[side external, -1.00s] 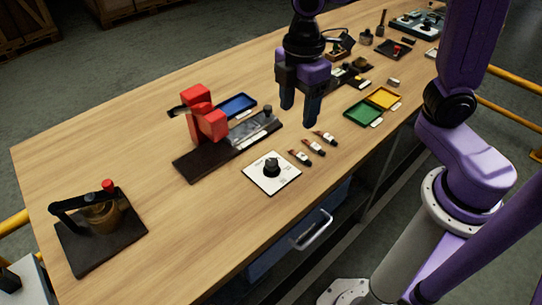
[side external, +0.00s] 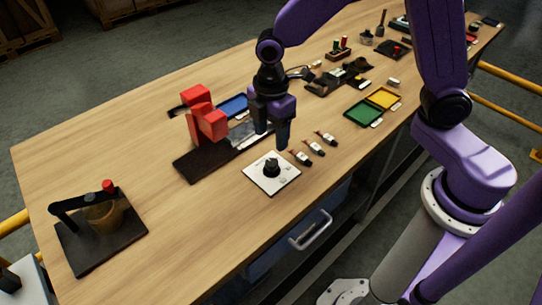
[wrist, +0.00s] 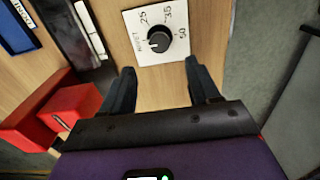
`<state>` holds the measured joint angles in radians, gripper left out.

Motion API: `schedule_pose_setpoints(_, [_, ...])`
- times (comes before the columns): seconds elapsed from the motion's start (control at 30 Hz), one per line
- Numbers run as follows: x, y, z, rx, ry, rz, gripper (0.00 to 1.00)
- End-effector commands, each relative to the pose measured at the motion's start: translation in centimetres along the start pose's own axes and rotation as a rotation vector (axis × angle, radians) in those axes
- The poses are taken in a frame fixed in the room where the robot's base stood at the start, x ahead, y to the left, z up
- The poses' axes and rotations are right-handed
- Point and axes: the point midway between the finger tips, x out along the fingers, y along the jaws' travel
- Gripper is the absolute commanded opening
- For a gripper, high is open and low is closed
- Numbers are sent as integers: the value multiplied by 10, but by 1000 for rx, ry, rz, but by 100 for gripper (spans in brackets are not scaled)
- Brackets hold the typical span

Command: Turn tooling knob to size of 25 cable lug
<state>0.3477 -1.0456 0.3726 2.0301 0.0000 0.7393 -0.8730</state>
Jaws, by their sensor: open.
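The black tooling knob (side external: 271,168) stands on a white square dial plate (side external: 289,179) near the table's front edge. In the wrist view the knob (wrist: 158,42) shows a white mark on its left side, toward small lettering that is hard to read. The plate (wrist: 136,20) carries 25 at upper left, 35 at upper right and 50 at right. My gripper (side external: 273,141) is open and empty, above and just behind the knob. In the wrist view its fingers (wrist: 160,66) are spread wide, short of the knob and apart from it.
A red press (side external: 205,122) on a dark base and a blue tray (side external: 234,105) stand left of my gripper. Several small lugs, including one lug (side external: 301,158), lie right of the plate. Green (side external: 363,113) and yellow (side external: 383,97) trays are farther right.

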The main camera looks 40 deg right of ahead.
Motion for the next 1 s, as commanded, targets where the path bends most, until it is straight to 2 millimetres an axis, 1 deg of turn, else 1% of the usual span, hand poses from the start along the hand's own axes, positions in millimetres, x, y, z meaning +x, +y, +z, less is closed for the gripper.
schedule_pose_setpoints(0.03, [11,-1,1,0,-4,-4,61])
schedule_pose_setpoints(0.2, [41,-1,0,0,-3,-4,61])
schedule_pose_setpoints(0.4, [67,0,0,-1,-2,-3,61])
schedule_pose_setpoints(0.6, [80,0,0,0,0,0,61])
schedule_pose_setpoints(0.93, [82,0,0,0,1,1,61])
schedule_pose_setpoints(0.97, [82,0,0,0,1,1,54])
schedule_pose_setpoints(1.0, [82,0,0,0,1,1,41])
